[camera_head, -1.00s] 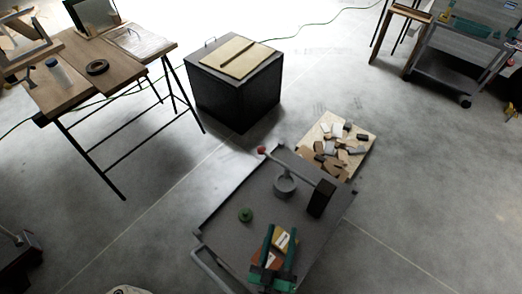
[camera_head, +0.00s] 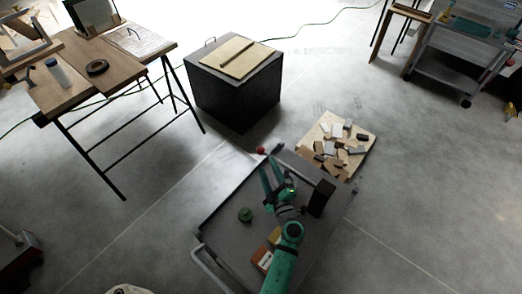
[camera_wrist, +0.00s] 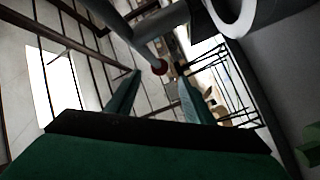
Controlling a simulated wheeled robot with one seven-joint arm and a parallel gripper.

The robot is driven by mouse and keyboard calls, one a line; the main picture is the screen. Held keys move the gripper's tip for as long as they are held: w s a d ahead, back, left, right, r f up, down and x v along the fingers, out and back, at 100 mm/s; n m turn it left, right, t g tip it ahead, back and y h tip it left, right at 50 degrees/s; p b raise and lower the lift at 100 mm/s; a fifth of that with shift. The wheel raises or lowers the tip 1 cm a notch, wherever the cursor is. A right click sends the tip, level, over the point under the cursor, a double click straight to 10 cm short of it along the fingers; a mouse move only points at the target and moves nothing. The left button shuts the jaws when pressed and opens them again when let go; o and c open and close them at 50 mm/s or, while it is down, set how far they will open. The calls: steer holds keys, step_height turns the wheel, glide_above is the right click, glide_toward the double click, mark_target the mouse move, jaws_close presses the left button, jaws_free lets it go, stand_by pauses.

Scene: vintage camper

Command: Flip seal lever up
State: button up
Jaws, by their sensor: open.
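The seal lever is a grey bar ending in a red ball knob (camera_head: 261,150), at the far edge of the grey cart. The bar runs from the black block (camera_head: 321,198) towards the knob. My gripper (camera_head: 268,164) is open and above the cart, fingers pointing at the knob. In the wrist view, the red knob (camera_wrist: 160,67) shows in the gap between my two fingertips (camera_wrist: 157,77), seemingly a little beyond them. I cannot tell whether anything touches. The grey cup (camera_wrist: 239,18) under the bar shows at the wrist view's top right and is mostly hidden by my gripper in the head view.
A green round piece (camera_head: 245,214) and small orange and yellow boxes (camera_head: 264,259) lie on the cart (camera_head: 225,235). A board with wooden pieces (camera_head: 340,143) is beyond the cart. A black cabinet (camera_head: 235,98) and a wooden table (camera_head: 85,88) stand further back.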

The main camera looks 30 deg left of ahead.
mark_target(262, 150)
steer(key=x, duration=0.9)
steer(key=shift+w+a, duration=0.3)
jaws_close()
steer(key=shift+d+r, duration=0.1)
